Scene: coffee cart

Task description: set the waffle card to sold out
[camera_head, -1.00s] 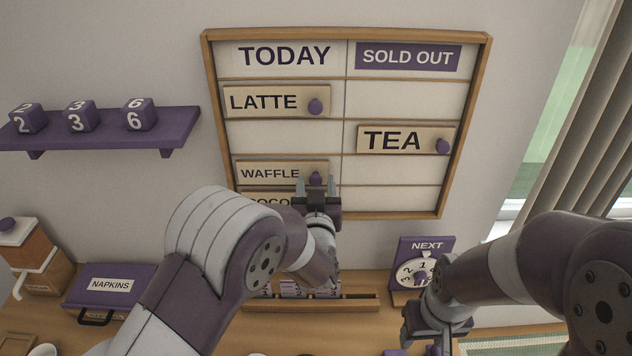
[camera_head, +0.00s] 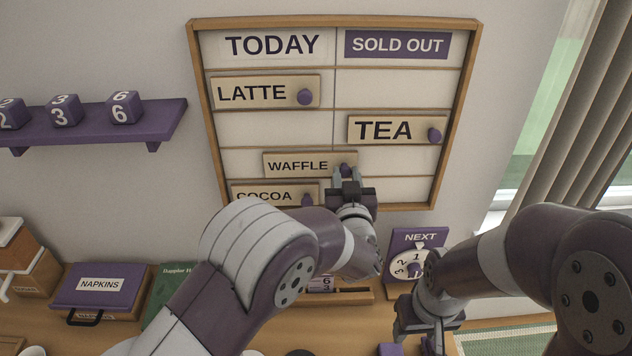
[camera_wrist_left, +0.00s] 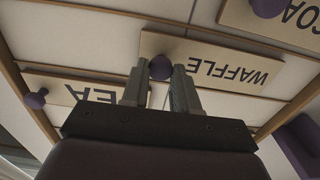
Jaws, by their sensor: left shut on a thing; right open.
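The waffle card (camera_head: 298,165) is a beige plate with a purple knob at its right end. It sits in its row of the menu board (camera_head: 206,130), straddling the divider between the TODAY and SOLD OUT columns, mostly on the TODAY side. My left gripper (camera_head: 347,172) is shut on the card's knob. In the left wrist view the fingers stand on both sides of the knob (camera_wrist_left: 160,67), and the card (camera_wrist_left: 225,68) appears upside down. My right gripper (camera_head: 420,335) is open and empty, low at the right in the head view.
The latte card (camera_head: 252,93) and cocoa card (camera_head: 262,193) are in the TODAY column. The tea card (camera_head: 384,130) is under SOLD OUT, one row above waffle. The waffle row is bare to the right (camera_head: 395,163). A NEXT dial (camera_head: 413,255) stands below the board.

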